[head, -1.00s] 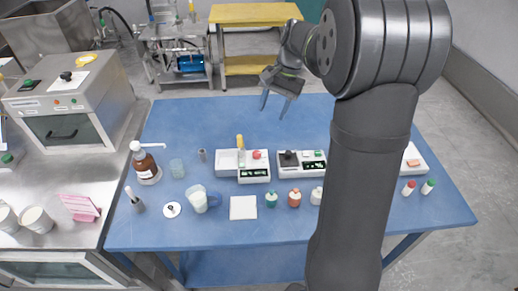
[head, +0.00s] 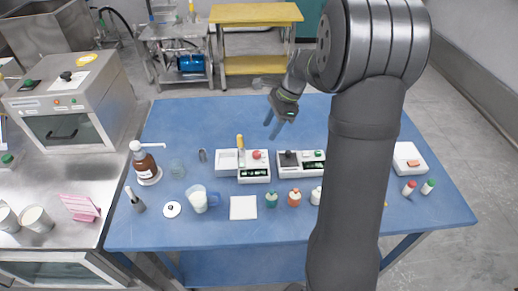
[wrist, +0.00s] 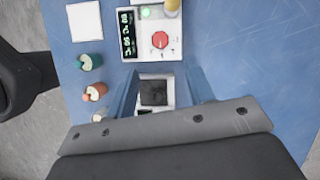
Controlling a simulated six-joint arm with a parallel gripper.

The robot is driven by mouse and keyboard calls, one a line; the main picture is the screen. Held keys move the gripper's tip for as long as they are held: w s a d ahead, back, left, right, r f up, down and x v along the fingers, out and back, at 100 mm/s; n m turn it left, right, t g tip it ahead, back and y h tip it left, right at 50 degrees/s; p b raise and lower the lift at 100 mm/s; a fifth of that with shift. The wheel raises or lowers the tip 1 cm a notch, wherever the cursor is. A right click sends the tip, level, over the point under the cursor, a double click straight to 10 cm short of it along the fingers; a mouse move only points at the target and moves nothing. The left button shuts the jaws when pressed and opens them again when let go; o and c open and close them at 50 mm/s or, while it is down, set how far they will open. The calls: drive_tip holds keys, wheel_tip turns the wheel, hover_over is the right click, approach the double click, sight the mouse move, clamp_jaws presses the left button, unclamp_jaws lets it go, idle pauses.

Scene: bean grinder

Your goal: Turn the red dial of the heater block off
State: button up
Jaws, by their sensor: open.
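The heater block (head: 254,172) is a white box with dark green displays, standing on the blue table in the head view. Its red dial (head: 257,155) is on top, right of a yellow-handled item. In the wrist view the red dial (wrist: 160,40) sits near the top centre, on the white block face (wrist: 173,52) beside a lit display. My gripper (head: 271,129) is open and empty above the table, behind the heater block. In the wrist view its two bluish fingers (wrist: 164,84) are apart, below the dial in the picture and not touching it.
A second white device (head: 314,169) with a black square top (head: 289,158) stands right of the heater block; the black square shows between my fingers in the wrist view (wrist: 153,92). The table's back is clear.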

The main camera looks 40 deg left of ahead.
sight(257, 153)
drive_tip(key=x, duration=1)
drive_tip(key=shift+f, duration=0.15)
drive_tip(key=c, duration=1)
